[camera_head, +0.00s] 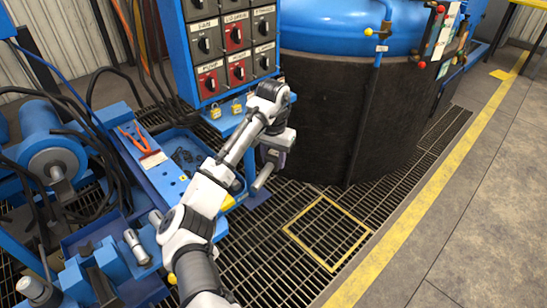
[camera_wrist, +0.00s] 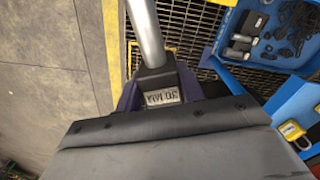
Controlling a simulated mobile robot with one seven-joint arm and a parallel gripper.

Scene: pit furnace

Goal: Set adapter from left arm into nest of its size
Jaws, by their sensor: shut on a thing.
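My gripper (camera_wrist: 158,88) is shut on an adapter, a dark block with a grey cylindrical shaft (camera_wrist: 146,35). The block carries a pale label (camera_wrist: 161,97) that appears upside down and seems to read 30 MM. The purple fingers press it from both sides. In the head view my gripper (camera_head: 272,160) hangs above the floor grating, and the adapter's shaft (camera_head: 264,177) points down and left. Other metal cylinders sit on the blue fixture at lower left, one (camera_head: 137,247) nearer the middle and one (camera_head: 35,290) at the corner. I cannot make out a marked nest.
A blue tray (camera_wrist: 255,50) holds several dark parts. Orange-handled pliers (camera_head: 140,140) lie on the blue bench. A switch panel (camera_head: 235,45) with padlocks (camera_head: 215,111) stands behind my arm. A large dark furnace vessel (camera_head: 345,120) is to the right. A yellow-framed grating (camera_head: 327,233) is clear.

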